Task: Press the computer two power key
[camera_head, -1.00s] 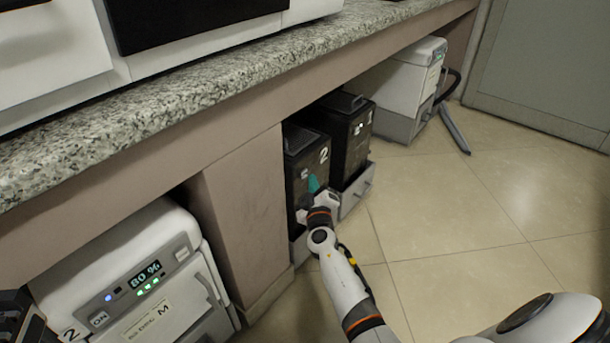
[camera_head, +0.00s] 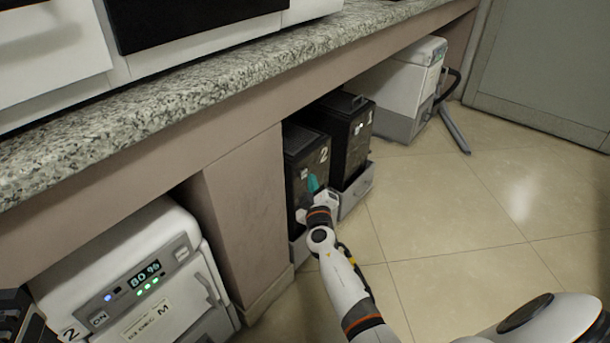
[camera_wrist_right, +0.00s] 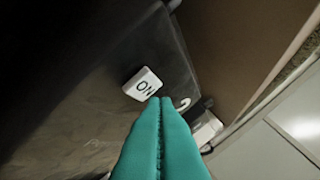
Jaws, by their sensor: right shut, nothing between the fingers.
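Computer two is a black tower (camera_head: 298,160) marked 2, standing in a grey holder under the counter. In the right wrist view its dark face (camera_wrist_right: 75,120) fills the left side, with a white key (camera_wrist_right: 142,84) marked ON. My right gripper (camera_head: 313,183) is at the front of this tower, its teal fingers shut and empty. In the right wrist view the closed fingertips (camera_wrist_right: 161,101) appear just below and right of the ON key; I cannot tell whether they touch it. A dark part (camera_head: 18,318) at the lower left may belong to my left gripper; its jaws do not show.
A second black tower (camera_head: 352,135) marked 1 stands close on the right. A white unit (camera_head: 120,265) with a lit display is at the lower left, beyond a counter support (camera_head: 245,205). Another white machine (camera_head: 405,80) stands farther back. The tiled floor (camera_head: 460,210) at right is clear.

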